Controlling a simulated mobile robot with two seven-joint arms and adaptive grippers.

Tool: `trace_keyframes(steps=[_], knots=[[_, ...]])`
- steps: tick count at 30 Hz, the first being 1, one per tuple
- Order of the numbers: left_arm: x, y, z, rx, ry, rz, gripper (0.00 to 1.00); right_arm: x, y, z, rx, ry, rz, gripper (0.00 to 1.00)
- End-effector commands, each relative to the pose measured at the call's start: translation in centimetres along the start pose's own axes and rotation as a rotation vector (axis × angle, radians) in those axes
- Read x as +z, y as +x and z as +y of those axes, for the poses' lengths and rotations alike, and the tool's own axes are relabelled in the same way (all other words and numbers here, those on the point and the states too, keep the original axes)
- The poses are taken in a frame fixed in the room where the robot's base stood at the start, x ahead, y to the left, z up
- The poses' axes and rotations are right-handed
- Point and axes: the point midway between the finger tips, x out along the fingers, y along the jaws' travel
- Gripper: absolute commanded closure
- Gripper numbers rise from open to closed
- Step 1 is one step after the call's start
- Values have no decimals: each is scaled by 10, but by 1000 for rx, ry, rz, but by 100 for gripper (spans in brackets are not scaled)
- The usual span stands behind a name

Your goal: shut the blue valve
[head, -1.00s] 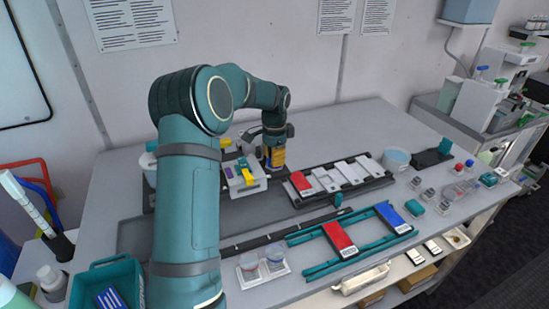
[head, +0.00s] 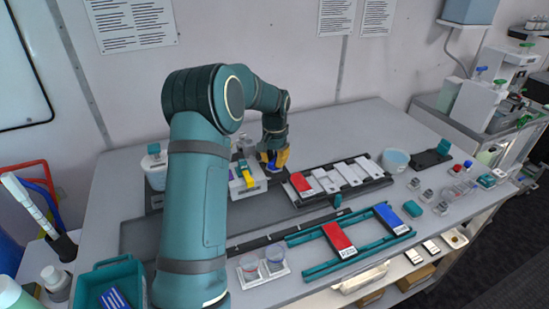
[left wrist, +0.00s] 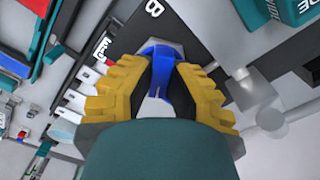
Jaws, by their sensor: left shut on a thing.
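The blue valve handle (left wrist: 165,75) shows in the left wrist view between the yellow fingers of my left gripper (left wrist: 162,88). The fingers are shut on it, one on each side, and they hide part of it. A dark plate marked "B" lies just behind the handle. In the head view my left gripper (head: 274,160) is low over the back of the bench, beside a small white block with a yellow lever (head: 246,174). Little of the blue handle can be made out there. My right gripper is not in view.
A black rack with a red card and several white cards (head: 340,177) stands right of the gripper. A teal frame with red and blue cards (head: 338,238) lies in front. A clear tub (head: 395,160) stands farther right. The back of the bench (head: 340,125) is clear.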

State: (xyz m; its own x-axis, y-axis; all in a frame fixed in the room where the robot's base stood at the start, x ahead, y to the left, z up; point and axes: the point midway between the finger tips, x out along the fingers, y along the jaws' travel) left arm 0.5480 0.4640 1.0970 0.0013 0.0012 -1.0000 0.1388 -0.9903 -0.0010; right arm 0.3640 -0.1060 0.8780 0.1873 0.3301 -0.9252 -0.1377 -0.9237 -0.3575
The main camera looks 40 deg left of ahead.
Motion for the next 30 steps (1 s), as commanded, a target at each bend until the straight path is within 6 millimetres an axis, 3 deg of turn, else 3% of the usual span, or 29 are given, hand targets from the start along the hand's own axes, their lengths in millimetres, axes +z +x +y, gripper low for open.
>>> trace_keyframes(steps=[21,30], knots=[[1,1,1,0,-666,-7,100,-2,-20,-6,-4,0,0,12],[1,2,1,-1,-863,-7,100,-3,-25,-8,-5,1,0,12]])
